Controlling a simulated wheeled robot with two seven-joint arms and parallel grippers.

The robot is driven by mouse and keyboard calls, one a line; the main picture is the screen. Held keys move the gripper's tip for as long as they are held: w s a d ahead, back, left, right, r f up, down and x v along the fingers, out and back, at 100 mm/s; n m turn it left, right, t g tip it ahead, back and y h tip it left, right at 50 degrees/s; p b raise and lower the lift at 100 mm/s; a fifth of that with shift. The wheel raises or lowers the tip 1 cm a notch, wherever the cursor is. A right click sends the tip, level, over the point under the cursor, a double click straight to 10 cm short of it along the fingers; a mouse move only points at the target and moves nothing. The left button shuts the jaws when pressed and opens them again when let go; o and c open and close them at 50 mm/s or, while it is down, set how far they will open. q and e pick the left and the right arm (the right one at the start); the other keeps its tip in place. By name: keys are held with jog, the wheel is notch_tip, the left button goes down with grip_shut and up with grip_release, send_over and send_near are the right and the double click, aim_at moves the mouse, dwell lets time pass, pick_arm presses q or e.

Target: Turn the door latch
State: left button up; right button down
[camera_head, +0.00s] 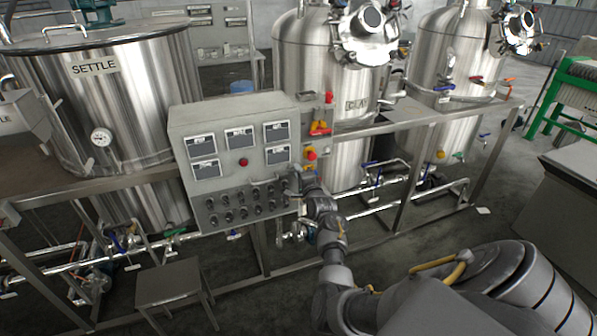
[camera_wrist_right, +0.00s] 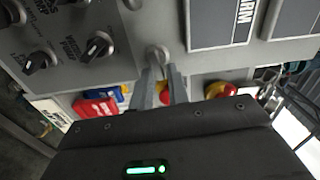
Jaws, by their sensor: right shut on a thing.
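The grey control cabinet (camera_head: 225,128) stands in the middle of the head view, its front door carrying meters and knobs. My right gripper (camera_head: 288,184) is at the lower right part of this door. In the right wrist view its two fingers (camera_wrist_right: 160,84) are close together and shut on a small round metal latch (camera_wrist_right: 157,54) on the grey door face. The fingers partly cover the latch, so its turn angle is hard to tell. In the head view the gripper and wrist hide it. My left gripper is in neither view.
Rotary knobs (camera_wrist_right: 97,46) sit beside the latch. Red and yellow buttons (camera_head: 310,153) are right of the cabinet. A SETTLE tank (camera_head: 150,80) stands left, more steel tanks (camera_head: 300,60) behind. A metal stool (camera_head: 168,281) stands on the floor in front.

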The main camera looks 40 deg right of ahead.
jog(key=shift+w+a+f+m, duration=0.15)
jog(key=shift+a+m, duration=0.1)
jog(key=shift+m, duration=0.15)
jog(key=c, duration=1.5)
grip_release()
jog(key=b+v, duration=0.2)
jog(key=v, duration=0.8)
jog(key=shift+s+a, duration=0.2)
jog(key=shift+s, duration=0.1)
